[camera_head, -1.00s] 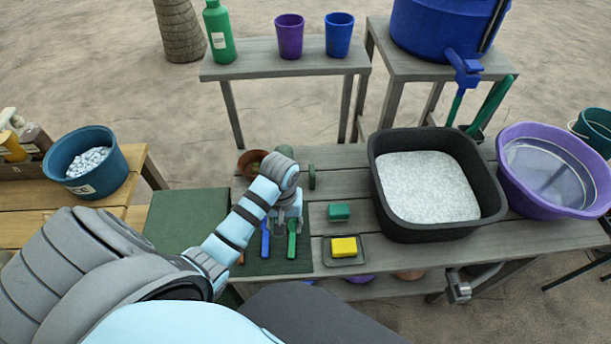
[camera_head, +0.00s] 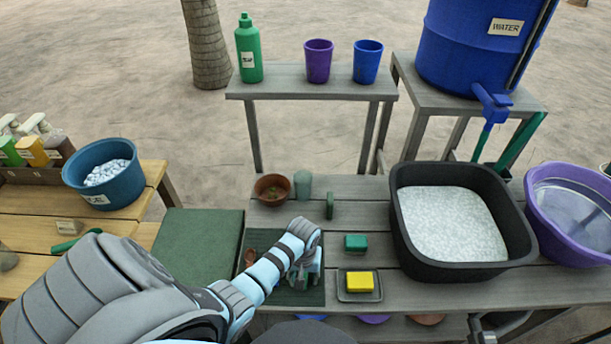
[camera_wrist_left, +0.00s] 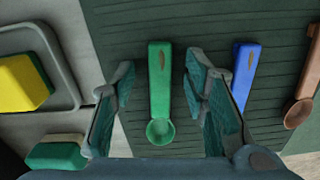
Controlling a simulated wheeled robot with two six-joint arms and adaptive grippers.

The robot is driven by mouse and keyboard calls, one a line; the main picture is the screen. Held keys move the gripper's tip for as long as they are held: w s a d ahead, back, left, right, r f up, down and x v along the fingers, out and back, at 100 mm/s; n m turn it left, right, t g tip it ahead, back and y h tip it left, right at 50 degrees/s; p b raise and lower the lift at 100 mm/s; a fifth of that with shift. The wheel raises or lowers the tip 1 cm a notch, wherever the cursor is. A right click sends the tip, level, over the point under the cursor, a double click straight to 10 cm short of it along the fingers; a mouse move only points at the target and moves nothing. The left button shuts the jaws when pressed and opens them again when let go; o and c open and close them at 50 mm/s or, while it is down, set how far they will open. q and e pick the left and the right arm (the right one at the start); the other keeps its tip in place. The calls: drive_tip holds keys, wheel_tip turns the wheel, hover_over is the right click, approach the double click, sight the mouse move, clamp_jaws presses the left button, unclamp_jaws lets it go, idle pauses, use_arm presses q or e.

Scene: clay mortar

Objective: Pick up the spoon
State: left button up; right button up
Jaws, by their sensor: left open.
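A green spoon (camera_wrist_left: 160,90), a blue spoon (camera_wrist_left: 241,78) and a brown spoon (camera_wrist_left: 304,95) lie on a dark green ribbed mat (camera_wrist_left: 120,22). In the left wrist view my left gripper (camera_wrist_left: 162,108) is open. Its two fingers stand on either side of the green spoon, with visible gaps to it. The right finger is between the green and blue spoons. In the head view my left gripper (camera_head: 303,273) is above the mat (camera_head: 290,296), and my arm hides most of the spoons. The brown spoon (camera_head: 249,257) shows at the mat's left.
A yellow sponge (camera_head: 360,281) sits on a small tray right of the mat, with a green block (camera_head: 356,243) behind it. A black basin (camera_head: 407,243) of pale grains stands further right. A terracotta bowl (camera_head: 271,189) and a green cup (camera_head: 303,185) are behind the arm.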

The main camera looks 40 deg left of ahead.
use_arm(q)
drive_tip(key=shift+r, duration=0.1)
drive_tip(key=c, duration=1)
drive_tip(key=shift+o, duration=0.2)
